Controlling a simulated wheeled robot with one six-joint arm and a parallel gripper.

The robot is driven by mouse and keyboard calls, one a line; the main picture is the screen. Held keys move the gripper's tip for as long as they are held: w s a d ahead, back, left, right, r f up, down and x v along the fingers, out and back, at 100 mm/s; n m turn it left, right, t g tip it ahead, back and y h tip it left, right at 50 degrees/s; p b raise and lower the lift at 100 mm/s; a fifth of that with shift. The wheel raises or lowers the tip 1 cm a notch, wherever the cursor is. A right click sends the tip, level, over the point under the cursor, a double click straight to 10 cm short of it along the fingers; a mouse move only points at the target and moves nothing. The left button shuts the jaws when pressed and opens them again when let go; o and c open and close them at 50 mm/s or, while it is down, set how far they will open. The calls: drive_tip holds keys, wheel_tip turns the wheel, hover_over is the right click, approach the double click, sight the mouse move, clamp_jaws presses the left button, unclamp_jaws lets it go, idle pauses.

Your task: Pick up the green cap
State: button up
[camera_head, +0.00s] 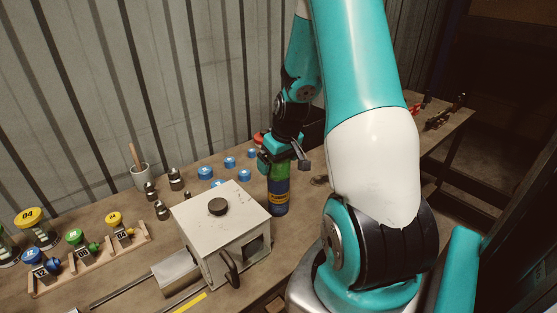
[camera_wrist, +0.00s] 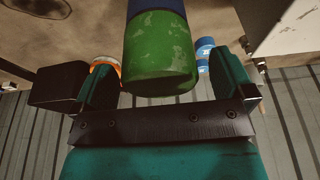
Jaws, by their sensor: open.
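The green cap (camera_wrist: 160,58) sits on the end of a blue can (camera_wrist: 154,6) in the wrist view. In the head view the can (camera_head: 279,205) stands upright on the bench, with a yellow band and the green cap (camera_head: 280,172) at its top. My gripper (camera_head: 284,158) is at the cap's height in the head view, partly covering it. In the wrist view my gripper (camera_wrist: 166,66) is open, with a finger on each side of the cap and a gap showing on both sides.
A white box-shaped machine (camera_head: 221,230) stands close to the can at the front left. Several blue caps (camera_head: 229,162) lie behind it. A wooden rack (camera_head: 92,262) with coloured pieces, one green-topped, is at the left. The corrugated wall (camera_head: 90,100) rises behind the bench.

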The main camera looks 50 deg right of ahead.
drive_tip(key=shift+x, duration=0.9)
drive_tip(key=c, duration=1)
drive_tip(key=shift+r, duration=0.15)
